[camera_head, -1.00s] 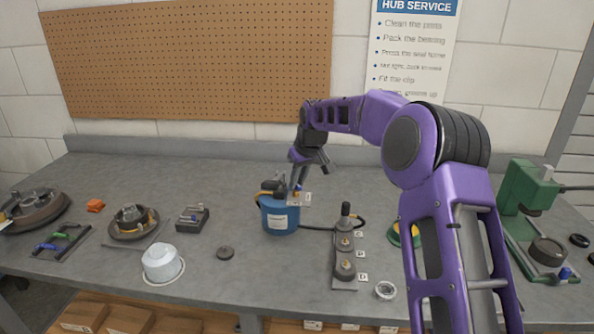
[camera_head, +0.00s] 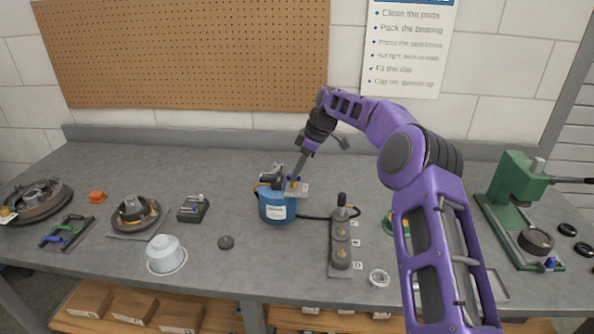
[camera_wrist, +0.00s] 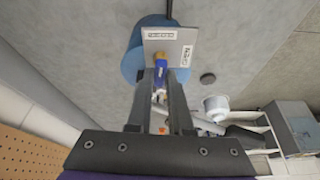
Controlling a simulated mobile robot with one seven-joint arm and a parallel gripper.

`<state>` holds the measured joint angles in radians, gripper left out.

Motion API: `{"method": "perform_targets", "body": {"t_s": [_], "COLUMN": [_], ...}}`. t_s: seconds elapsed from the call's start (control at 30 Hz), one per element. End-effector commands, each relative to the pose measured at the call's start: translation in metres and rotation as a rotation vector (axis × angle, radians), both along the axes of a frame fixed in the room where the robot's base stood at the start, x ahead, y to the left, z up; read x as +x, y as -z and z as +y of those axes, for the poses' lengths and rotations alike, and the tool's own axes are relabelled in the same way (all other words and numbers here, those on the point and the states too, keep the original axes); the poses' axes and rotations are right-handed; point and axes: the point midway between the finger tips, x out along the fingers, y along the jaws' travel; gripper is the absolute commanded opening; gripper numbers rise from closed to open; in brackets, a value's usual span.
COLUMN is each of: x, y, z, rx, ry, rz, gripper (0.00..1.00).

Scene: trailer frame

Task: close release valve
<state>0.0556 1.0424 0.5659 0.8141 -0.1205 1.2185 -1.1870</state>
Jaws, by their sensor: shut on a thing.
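The blue pump (camera_head: 277,211) stands upright on the workbench, with a grey plate (camera_head: 298,189) at its top right. In the wrist view the blue body (camera_wrist: 132,68) lies behind the grey plate (camera_wrist: 172,48), which has an "OPEN" label on its right side and another label, too small to read surely, near its top. The release valve's blue lever (camera_wrist: 161,72) with a brass end is in front of the plate. My gripper (camera_wrist: 160,88) is shut on this lever; its fingers lie on either side. In the head view my gripper (camera_head: 296,178) reaches down to the plate, and the lever is mostly hidden.
A black hose runs right from the pump to a grey block (camera_head: 341,245) with brass fittings. A green press (camera_head: 518,190) stands far right. Open bench lies behind the pump.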

Motion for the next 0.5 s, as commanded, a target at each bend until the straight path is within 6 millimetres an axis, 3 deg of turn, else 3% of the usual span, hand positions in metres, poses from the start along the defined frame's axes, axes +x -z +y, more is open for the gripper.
{"method": "perform_targets", "body": {"t_s": [0.5], "x": [0.0014], "y": [-0.0008], "z": [0.0], "rx": [0.0], "ry": [-0.098], "rz": [-0.002], "gripper": [0.0]}}
